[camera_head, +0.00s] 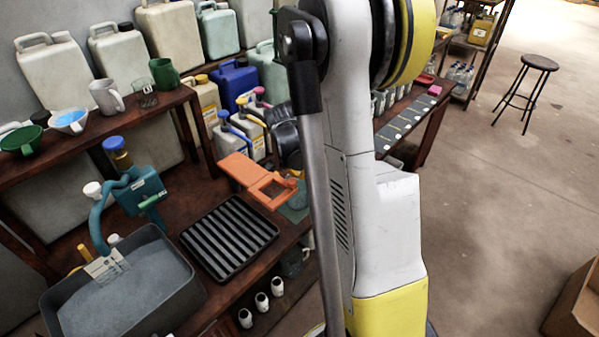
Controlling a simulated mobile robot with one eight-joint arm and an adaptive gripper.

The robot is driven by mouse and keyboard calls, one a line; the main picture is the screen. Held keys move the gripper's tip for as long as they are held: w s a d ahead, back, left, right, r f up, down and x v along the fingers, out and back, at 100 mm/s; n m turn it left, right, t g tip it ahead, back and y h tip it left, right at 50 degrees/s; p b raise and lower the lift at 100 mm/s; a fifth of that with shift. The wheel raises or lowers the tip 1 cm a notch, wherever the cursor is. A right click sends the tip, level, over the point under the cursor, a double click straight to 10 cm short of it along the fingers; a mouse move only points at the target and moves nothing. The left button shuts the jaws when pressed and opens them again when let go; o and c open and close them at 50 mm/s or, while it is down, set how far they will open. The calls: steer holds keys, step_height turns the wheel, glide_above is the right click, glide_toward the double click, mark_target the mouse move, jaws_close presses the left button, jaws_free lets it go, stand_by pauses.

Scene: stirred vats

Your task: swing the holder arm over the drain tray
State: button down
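A curved teal arm (98,222), which looks like the holder arm, has a white knob on top. It stands by a teal block (139,190) with a blue cap, and its lower end is over the grey vat (190,309). A pale plate (106,266) is at that end, against the vat's back edge. The black slatted drain tray (230,238) lies right of the vat; the arm is not over it.
A raised shelf (110,131) with mugs and funnels runs above the bench. Open floor (510,200) lies to the right.

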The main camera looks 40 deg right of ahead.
steer(key=shift+a, duration=0.1)
steer(key=a+m, duration=0.1)
steer(key=a, duration=0.3)
steer(key=s+a+m+g, duration=0.1)
steer(key=a+m, duration=0.1)
steer(key=a, duration=0.1)
steer(key=a+m, duration=0.1)
steer(key=a, duration=0.3)
steer(key=shift+s+a+m+g+b, duration=0.3)
steer(key=shift+s+a+b, duration=0.05)
steer(key=shift+b, duration=0.05)
steer(key=w+a, duration=0.2)
steer(key=a, duration=0.7)
steer(key=shift+w, duration=0.3)
steer(key=shift+a, duration=0.15)
